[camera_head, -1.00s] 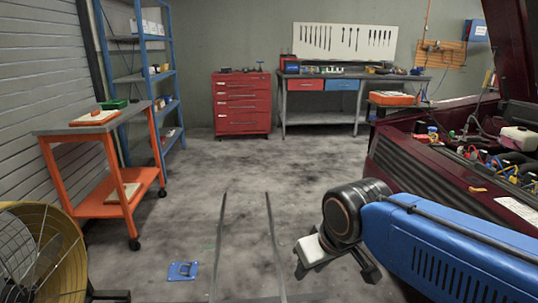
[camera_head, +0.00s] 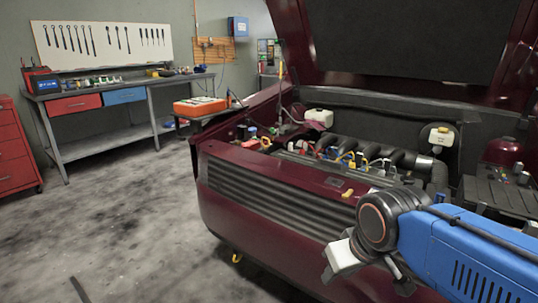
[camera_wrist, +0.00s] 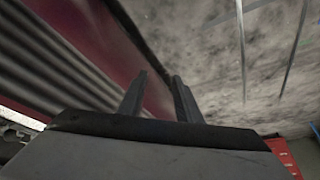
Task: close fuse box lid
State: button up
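The dark red car front (camera_head: 270,170) with its raised hood (camera_head: 400,45) fills the right half of the head view. Its engine bay is open. A dark boxy unit (camera_head: 500,192) with small parts on top sits at the right of the bay; I cannot tell whether it is the fuse box, and no lid is clearly made out. My gripper (camera_head: 366,278) hangs in front of the car's front, low and outside the bay. In the wrist view, my gripper (camera_wrist: 160,75) has its two dark fingers apart with nothing between them.
A workbench (camera_head: 110,95) and red drawer cabinet (camera_head: 14,150) stand at the left. A blue box (camera_head: 238,27) hangs on the wall.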

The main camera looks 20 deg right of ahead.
aim_at(471, 123)
jog(key=i+j+z, duration=0.15)
jog(key=z, duration=0.3)
jog(key=i+j+z, duration=0.1)
jog(key=j+z, duration=0.35)
jog(key=i+j+z, duration=0.1)
jog(key=j+z, duration=0.2)
jog(key=z, duration=0.15)
jog(key=j+z, duration=0.7)
jog(key=j, duration=0.15)
jog(key=k+j+z, duration=0.25)
jog(key=j, duration=0.15)
jog(key=i, duration=0.1)
